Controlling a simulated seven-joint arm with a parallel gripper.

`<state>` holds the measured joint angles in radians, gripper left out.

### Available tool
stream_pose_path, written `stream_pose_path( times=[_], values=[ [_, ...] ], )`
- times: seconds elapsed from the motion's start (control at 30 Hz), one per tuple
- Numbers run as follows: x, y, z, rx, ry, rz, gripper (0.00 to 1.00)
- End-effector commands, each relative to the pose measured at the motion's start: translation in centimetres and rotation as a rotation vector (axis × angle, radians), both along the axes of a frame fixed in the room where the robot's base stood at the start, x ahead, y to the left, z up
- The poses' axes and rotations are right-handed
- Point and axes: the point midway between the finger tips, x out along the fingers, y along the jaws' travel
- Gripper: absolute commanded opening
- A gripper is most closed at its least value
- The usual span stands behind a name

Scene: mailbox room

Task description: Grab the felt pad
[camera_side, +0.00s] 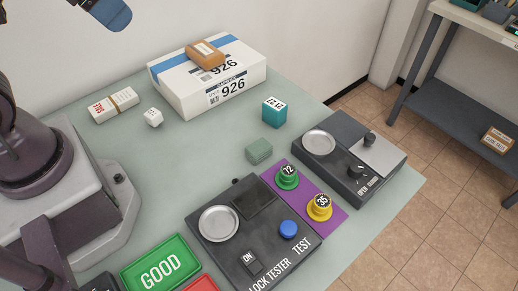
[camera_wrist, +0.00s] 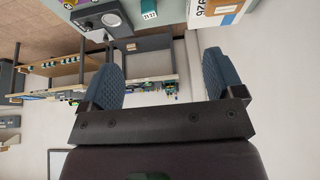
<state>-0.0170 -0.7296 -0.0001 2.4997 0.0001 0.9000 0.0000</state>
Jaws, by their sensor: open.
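The felt pad appears to be the small grey-green block (camera_side: 258,151) with a layered side. It lies flat on the table between the teal cube and the purple mat. I do not make it out in the wrist view. My gripper (camera_wrist: 160,72) is open, with two blue ridged fingers wide apart and nothing between them. In the side view only one blue finger shows at the top left, high above the table and far from the pad.
A white 926 box (camera_side: 180,92) carries a brown packet (camera_side: 206,54). A teal cube (camera_side: 273,112) stands behind the pad. A lock tester (camera_side: 250,245), a purple mat (camera_side: 330,217) with green and yellow knobs, and a dark device (camera_side: 345,180) lie in front.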

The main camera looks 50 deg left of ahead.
Motion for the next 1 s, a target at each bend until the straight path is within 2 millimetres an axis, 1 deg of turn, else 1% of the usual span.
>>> stream_pose_path(
  times=[0.07,0.17,0.37,0.67,0.9,1.0],
  values=[
    [0.4,0.4,-1.3,0.000,0.067,0.021,0.87],
    [1.4,0.9,-3.2,-0.012,0.175,0.056,0.87],
    [4.2,0.9,-7.5,-0.154,0.420,0.180,0.87],
    [8.2,-0.7,-15.1,-0.493,0.772,0.477,0.87],
    [11.6,-2.8,-21.6,-0.838,1.040,0.788,0.87],
    [13.2,-3.7,-23.7,-0.982,1.131,0.916,0.87]
  ],
)
